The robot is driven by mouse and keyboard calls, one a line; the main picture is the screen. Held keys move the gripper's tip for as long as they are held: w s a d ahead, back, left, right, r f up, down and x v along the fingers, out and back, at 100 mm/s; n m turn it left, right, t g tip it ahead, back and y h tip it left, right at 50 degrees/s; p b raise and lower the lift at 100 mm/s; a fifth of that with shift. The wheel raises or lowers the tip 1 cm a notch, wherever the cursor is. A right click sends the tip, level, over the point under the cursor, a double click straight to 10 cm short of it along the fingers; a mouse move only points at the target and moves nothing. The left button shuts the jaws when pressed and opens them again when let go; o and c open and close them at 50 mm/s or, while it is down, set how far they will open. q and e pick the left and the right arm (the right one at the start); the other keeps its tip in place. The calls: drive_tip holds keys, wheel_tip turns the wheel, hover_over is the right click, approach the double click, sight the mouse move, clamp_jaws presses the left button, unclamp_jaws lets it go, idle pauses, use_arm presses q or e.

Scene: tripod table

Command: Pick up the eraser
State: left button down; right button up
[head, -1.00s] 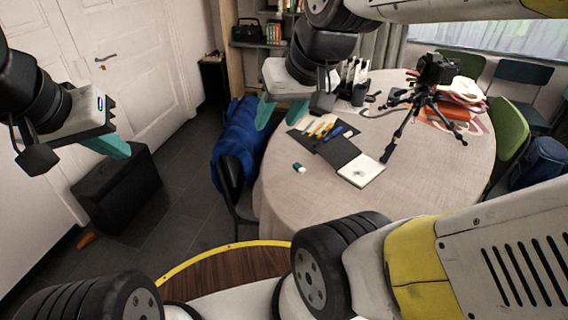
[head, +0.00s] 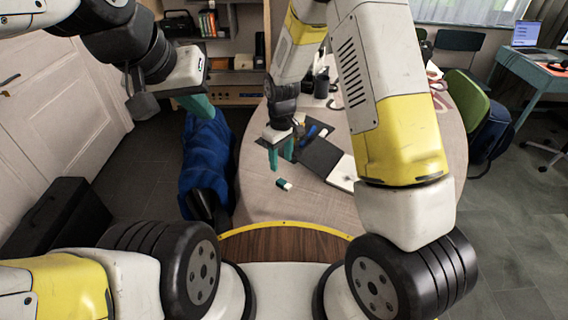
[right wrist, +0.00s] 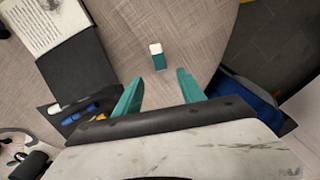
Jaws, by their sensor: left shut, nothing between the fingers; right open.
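The eraser (head: 284,184), small, teal and white, lies on the table (head: 262,202) near its front left edge. In the right wrist view the eraser (right wrist: 156,56) lies ahead of the fingertips, roughly between their lines and apart from both. My right gripper (head: 280,164) is open and empty, just behind the eraser in the head view; its teal fingers also show in the right wrist view (right wrist: 158,80). My left gripper (head: 207,112) is shut and empty, off to the left above the blue cloth.
A chair with a blue cloth (head: 207,160) stands against the table's left side. The cloth around the eraser is bare.

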sight(281, 181)
wheel_tip(281, 181, down, 9)
drive_tip(key=shift+f, duration=0.2)
idle(0.3)
drive_tip(key=shift+c, duration=0.5)
clamp_jaws()
